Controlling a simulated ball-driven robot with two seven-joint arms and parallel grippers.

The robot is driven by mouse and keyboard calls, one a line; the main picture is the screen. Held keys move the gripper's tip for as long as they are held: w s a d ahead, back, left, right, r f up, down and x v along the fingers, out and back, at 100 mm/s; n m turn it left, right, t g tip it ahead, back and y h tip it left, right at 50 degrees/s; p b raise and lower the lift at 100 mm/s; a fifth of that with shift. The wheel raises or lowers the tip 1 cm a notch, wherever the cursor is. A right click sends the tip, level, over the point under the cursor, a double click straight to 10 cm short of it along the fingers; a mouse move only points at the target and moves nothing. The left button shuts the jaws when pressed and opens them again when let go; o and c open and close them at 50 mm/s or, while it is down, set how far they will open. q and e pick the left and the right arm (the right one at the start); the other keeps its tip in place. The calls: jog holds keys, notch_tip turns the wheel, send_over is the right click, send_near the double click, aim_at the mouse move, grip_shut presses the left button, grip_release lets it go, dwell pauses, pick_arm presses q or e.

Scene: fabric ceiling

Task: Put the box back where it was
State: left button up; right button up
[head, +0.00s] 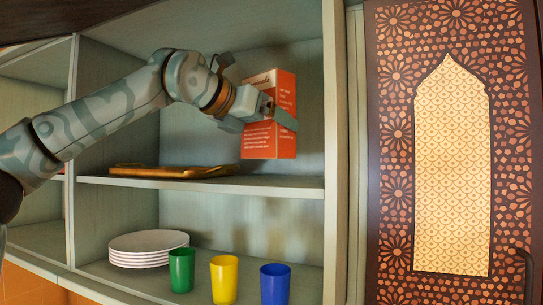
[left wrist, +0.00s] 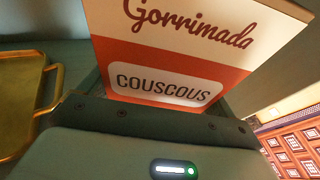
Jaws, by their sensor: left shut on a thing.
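The box (head: 285,92) is an orange and white couscous carton. My right gripper is not in view.
A golden tray (head: 170,171) lies on the same shelf to the left of the box. Below are stacked white plates (head: 148,247) and green (head: 181,270), yellow (head: 224,279) and blue (head: 275,284) cups. A patterned door (head: 450,150) stands at the right.

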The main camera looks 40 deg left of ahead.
aim_at(259, 142)
pick_arm(q)
jog(key=f, duration=0.4)
jog(key=shift+w+d+f, duration=0.2)
jog(key=shift+d+f, duration=0.05)
jog(key=shift+d, duration=0.05)
jog(key=shift+s+a, duration=0.1)
jog(key=shift+a, duration=0.05)
jog(key=shift+f, duration=0.15)
jog(key=o, duration=0.9)
jog(key=shift+r, duration=0.2)
jog(key=b+v, duration=0.3)
jog(key=v, duration=0.9)
jog(key=shift+f+b, duration=0.1)
jog(key=shift+b, duration=0.2)
